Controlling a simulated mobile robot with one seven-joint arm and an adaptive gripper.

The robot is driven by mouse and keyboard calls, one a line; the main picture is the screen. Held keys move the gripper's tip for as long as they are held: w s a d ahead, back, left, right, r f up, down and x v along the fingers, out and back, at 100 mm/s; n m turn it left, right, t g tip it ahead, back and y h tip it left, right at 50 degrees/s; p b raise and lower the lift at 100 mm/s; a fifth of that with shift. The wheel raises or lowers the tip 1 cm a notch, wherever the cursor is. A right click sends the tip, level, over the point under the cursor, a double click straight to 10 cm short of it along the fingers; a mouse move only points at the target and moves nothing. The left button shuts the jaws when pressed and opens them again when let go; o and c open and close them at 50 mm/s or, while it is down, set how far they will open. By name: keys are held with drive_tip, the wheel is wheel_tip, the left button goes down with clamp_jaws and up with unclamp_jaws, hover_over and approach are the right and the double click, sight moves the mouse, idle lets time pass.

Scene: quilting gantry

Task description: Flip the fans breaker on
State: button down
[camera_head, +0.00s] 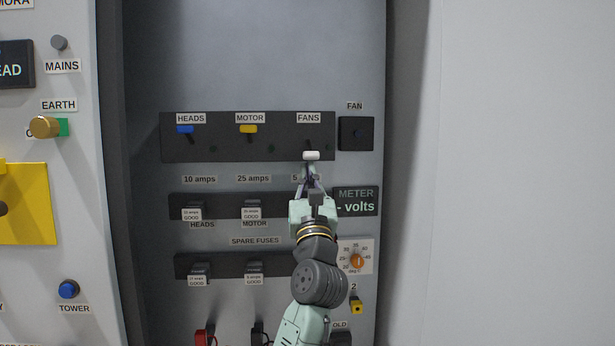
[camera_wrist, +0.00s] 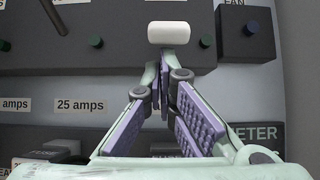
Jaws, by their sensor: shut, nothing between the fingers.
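The fans breaker (camera_head: 311,155) is a white-tipped lever under the FANS label on the dark breaker panel (camera_head: 220,152). Its white handle also shows in the wrist view (camera_wrist: 181,33). It points lower than the blue heads lever (camera_head: 185,129) and the yellow motor lever (camera_head: 248,129). My gripper (camera_head: 311,172) is shut and empty. Its fingertips are just below the white handle in both views. I cannot tell whether they touch it. My gripper's closed fingers also show in the wrist view (camera_wrist: 165,68).
A black FAN box (camera_head: 356,134) sits right of the panel. Fuse rows (camera_head: 225,207) and a meter display (camera_head: 356,201) lie below, partly behind my arm. An orange dial (camera_head: 357,261) is at the lower right. The wall above the panel is bare.

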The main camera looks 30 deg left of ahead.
sight(308, 158)
drive_tip(key=shift+s+d+r+p, duration=0.2)
drive_tip(key=shift+s+r+p, duration=0.1)
drive_tip(key=shift+s, duration=0.05)
idle(0.3)
drive_tip(key=shift+s+d+r+p, duration=0.3)
drive_tip(key=shift+s+r+p, duration=0.15)
drive_tip(key=shift+r, duration=0.15)
drive_tip(key=shift+s+d+r+p, duration=0.25)
drive_tip(key=shift+s+r+p, duration=0.1)
drive_tip(key=shift+r+p, duration=0.15)
drive_tip(key=shift+s+d+r+p, duration=0.15)
drive_tip(key=shift+r+p, duration=0.1)
drive_tip(key=shift+r, duration=0.25)
drive_tip(key=shift+s+d+r+p, duration=0.15)
drive_tip(key=shift+r+p, duration=0.15)
drive_tip(key=shift+r, duration=0.25)
drive_tip(key=shift+s+r+p, duration=0.15)
drive_tip(key=shift+r+p, duration=0.1)
drive_tip(key=shift+r, duration=0.25)
drive_tip(key=shift+s+d, duration=0.1)
